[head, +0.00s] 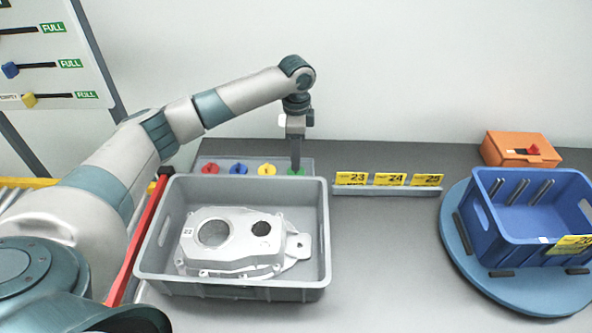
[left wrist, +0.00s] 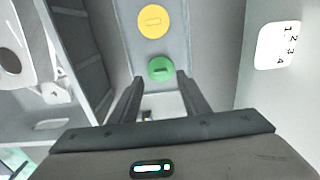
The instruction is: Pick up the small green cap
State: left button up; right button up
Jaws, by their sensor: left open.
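The small green cap (head: 296,171) sits at the right end of a row of caps on a grey tray (head: 222,164) behind the grey crate. In the left wrist view the green cap (left wrist: 161,69) is round with a raised bar, just beyond the fingertips and in line with the gap between them. My left gripper (head: 295,168) points down at the green cap and partly covers it in the head view. In the left wrist view its two fingers (left wrist: 157,80) are apart with nothing between them. My right gripper is not in view.
Yellow (head: 267,170), blue (head: 239,169) and red (head: 210,169) caps stand left of the green one. The grey crate (head: 234,291) in front holds a metal casting (head: 240,241). Yellow number cards (head: 389,179) stand to the right. A blue bin (head: 507,232) sits on a round blue base.

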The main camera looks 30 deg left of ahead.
pick_arm(q)
jog(key=shift+a+f+p, duration=0.1)
jog(key=shift+f+p, duration=0.4)
jog(key=shift+f, duration=1.3)
jog(key=shift+c, duration=0.6)
grip_shut()
